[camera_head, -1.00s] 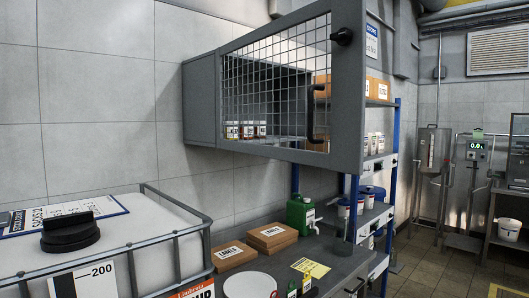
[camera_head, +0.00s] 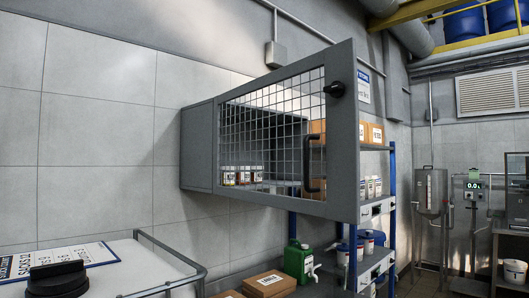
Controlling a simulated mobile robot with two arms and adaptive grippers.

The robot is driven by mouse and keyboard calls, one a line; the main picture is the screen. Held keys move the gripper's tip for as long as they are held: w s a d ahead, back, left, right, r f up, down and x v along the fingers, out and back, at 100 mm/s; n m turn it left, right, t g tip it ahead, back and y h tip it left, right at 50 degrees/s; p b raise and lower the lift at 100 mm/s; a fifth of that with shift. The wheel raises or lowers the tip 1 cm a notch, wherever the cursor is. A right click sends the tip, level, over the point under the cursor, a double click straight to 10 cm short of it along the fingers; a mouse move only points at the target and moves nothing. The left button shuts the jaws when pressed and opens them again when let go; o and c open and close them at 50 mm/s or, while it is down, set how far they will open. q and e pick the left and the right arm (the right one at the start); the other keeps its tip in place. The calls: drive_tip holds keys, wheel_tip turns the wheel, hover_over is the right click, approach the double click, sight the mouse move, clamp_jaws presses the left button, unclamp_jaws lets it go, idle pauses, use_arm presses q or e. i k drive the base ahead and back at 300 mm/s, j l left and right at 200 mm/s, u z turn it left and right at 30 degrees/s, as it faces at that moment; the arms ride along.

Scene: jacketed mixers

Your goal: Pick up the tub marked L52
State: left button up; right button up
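I cannot make out the mark L52 on anything. Several small labelled jars (camera_head: 243,178) stand in a row behind the wire-mesh door of a grey wall cabinet (camera_head: 200,147). Several pale labelled containers (camera_head: 374,187) stand on the blue-framed shelf rack to its right. Neither of my grippers is in view.
A caged white tank with a black cap (camera_head: 57,280) stands at lower left. A white bucket (camera_head: 514,271) is at far right.

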sight(342, 257)
drive_tip(key=z, duration=1.05)
drive_tip(key=i+l+z, duration=0.15)
drive_tip(key=i+z, duration=0.15)
drive_tip(key=i, duration=0.3)
drive_tip(key=i+z, duration=0.25)
drive_tip(key=i, duration=2.9)
drive_tip(key=i+l+u, duration=0.1)
drive_tip(key=i, duration=0.5)
drive_tip(key=i+l+u, duration=0.1)
drive_tip(key=i, duration=0.55)
drive_tip(key=i+l+u, duration=0.1)
drive_tip(key=u, duration=1.9)
